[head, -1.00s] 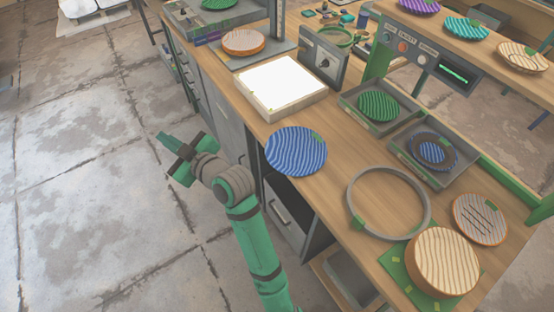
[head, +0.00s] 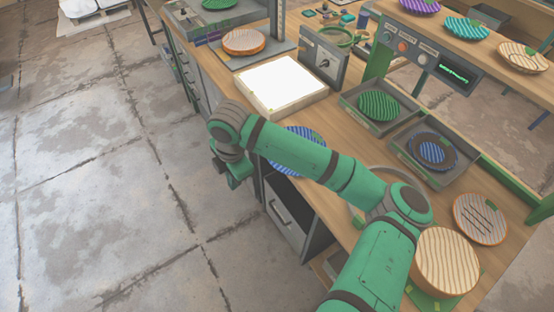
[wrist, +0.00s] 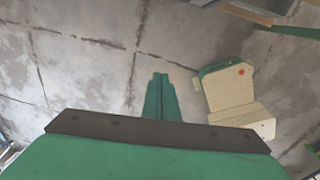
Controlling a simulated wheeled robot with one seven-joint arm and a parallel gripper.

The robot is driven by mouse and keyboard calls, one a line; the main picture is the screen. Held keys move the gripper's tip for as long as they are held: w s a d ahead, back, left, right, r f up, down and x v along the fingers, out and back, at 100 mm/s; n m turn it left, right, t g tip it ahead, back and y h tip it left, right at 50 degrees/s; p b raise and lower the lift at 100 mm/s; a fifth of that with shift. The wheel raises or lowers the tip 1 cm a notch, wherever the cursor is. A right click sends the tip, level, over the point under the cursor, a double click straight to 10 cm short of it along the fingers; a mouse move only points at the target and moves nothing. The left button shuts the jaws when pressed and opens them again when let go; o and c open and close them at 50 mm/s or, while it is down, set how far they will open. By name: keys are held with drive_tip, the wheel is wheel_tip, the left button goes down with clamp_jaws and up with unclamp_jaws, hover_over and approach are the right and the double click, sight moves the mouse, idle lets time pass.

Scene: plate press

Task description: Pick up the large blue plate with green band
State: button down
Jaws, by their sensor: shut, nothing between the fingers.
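The large blue plate with green band (head: 303,132) lies on the workbench near its left edge. It has wavy blue stripes and a small green patch at its edge. My arm crosses over it in the head view and hides its middle. My gripper (head: 238,176) hangs just left of the bench edge, beside the plate and apart from it. In the wrist view my gripper (wrist: 160,78) is shut and empty, with bare floor beyond the fingertips. The plate does not show in the wrist view.
A bright white panel in a frame (head: 316,93) lies behind the plate. Trays to the right hold a green plate (head: 379,105) and a blue-brown plate (head: 432,151). A grey ring (head: 378,171), partly hidden by my arm, and a striped round piece (head: 447,262) are nearer.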

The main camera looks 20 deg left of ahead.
drive_tip(key=shift+h, duration=0.7)
drive_tip(key=w+d, duration=0.3)
drive_tip(key=w, duration=0.1)
drive_tip(key=w+d, duration=0.6)
drive_tip(key=w, duration=0.1)
drive_tip(key=shift+w+d, duration=0.3)
drive_tip(key=shift+d, duration=0.1)
drive_tip(key=shift+s+a+f, duration=0.1)
drive_tip(key=shift+s+f, duration=0.05)
drive_tip(key=shift+f, duration=0.6)
drive_tip(key=shift+s+a, duration=0.35)
drive_tip(key=shift+s, duration=0.25)
drive_tip(key=shift+s+a, duration=0.35)
drive_tip(key=shift+s, duration=0.2)
